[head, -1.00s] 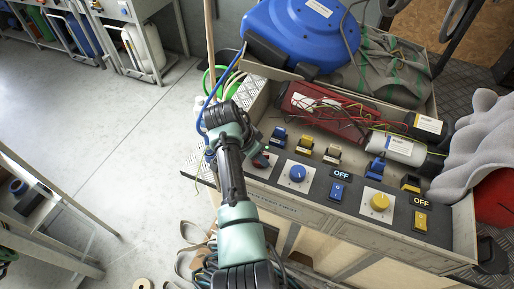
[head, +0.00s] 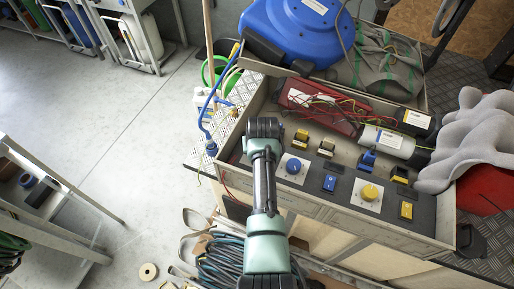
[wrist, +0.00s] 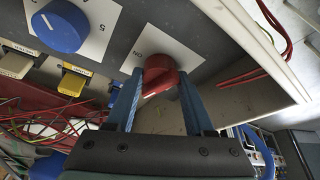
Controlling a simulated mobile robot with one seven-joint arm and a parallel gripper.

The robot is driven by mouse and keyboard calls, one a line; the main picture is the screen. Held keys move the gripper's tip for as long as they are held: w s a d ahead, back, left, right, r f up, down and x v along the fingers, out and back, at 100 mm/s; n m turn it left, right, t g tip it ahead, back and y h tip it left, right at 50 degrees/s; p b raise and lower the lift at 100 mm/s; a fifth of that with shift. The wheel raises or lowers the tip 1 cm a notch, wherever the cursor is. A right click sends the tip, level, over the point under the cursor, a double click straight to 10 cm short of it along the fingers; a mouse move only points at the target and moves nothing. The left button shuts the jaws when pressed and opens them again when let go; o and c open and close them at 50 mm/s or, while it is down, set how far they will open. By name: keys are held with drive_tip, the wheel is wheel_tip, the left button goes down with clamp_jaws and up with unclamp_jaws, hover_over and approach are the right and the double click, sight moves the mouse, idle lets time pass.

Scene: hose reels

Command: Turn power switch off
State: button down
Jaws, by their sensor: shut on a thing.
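The power switch appears to be the red rotary knob (wrist: 160,68) on the dark panel, beside a white plate marked "ON" in the wrist view. A pale pointer line shows on the knob. My gripper (wrist: 161,84) has its two blue fingers on either side of the knob, shut on it. In the head view my arm's end (head: 265,130) is over the left end of the control panel and hides the knob and fingers.
Behind lie a red wired box (head: 325,108) and a blue hose reel (head: 300,30). Grey cloth (head: 470,140) drapes the right end.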

drive_tip(key=shift+w+d+n+y, duration=0.15)
drive_tip(key=shift+n+y, duration=0.15)
drive_tip(key=shift+n, duration=0.45)
drive_tip(key=shift+s+d+n+y, duration=0.1)
drive_tip(key=shift+n+y, duration=0.2)
drive_tip(key=shift+n, duration=0.45)
drive_tip(key=shift+w, duration=0.1)
drive_tip(key=shift+c, duration=1.5)
unclamp_jaws()
drive_tip(key=shift+a, duration=0.1)
drive_tip(key=shift+r, duration=0.1)
drive_tip(key=p+v, duration=0.1)
drive_tip(key=v, duration=1.2)
drive_tip(key=shift+w, duration=0.1)
